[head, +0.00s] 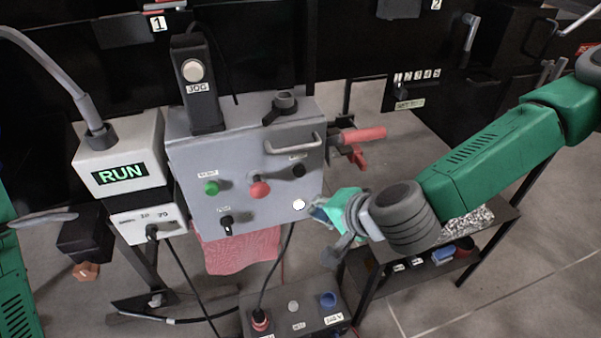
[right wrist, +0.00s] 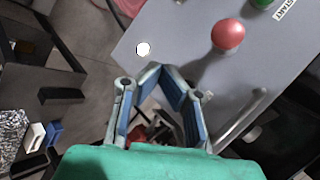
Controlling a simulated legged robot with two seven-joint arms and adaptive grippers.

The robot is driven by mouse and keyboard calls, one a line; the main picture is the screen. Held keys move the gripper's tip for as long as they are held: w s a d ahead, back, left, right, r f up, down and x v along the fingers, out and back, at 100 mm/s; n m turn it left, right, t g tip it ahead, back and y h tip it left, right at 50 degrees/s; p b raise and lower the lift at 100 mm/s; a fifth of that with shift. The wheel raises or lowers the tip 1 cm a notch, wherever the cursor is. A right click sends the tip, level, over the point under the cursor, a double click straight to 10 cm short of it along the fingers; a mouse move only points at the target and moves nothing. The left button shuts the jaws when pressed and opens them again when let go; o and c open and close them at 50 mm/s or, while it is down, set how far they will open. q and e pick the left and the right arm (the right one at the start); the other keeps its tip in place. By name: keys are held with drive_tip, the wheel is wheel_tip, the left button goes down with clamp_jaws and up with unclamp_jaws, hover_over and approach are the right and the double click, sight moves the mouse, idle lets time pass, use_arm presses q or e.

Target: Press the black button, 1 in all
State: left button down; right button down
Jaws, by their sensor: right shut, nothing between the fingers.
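The black button (head: 299,170) is on the right part of the grey control box's (head: 190,160) front face, right of the red button (head: 259,188). In the right wrist view I cannot make it out; my fingers may hide it. My right gripper (head: 319,210) is at the lower right corner of that face, beside the white button (head: 299,204) and below the black one. In the right wrist view its fingertips (right wrist: 166,70) meet with nothing between them, over the panel face. Whether they touch it I cannot tell. My left gripper is not in view.
A grey bar handle (head: 292,144) stands out above the black button. A green button (head: 211,187) and a black knob (head: 226,221) are farther left on the face. A red-handled clamp (head: 362,135) sticks out at the box's right. A pedestal box (head: 295,312) stands below.

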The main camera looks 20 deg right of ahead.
sight(298, 178)
drive_tip(key=shift+w+a, duration=0.1)
drive_tip(key=shift+w, duration=3.75)
drive_tip(key=shift+w+r+p, duration=0.1)
drive_tip(key=shift+w+p, duration=0.25)
drive_tip(key=shift+w, duration=0.55)
drive_tip(key=shift+s, duration=0.95)
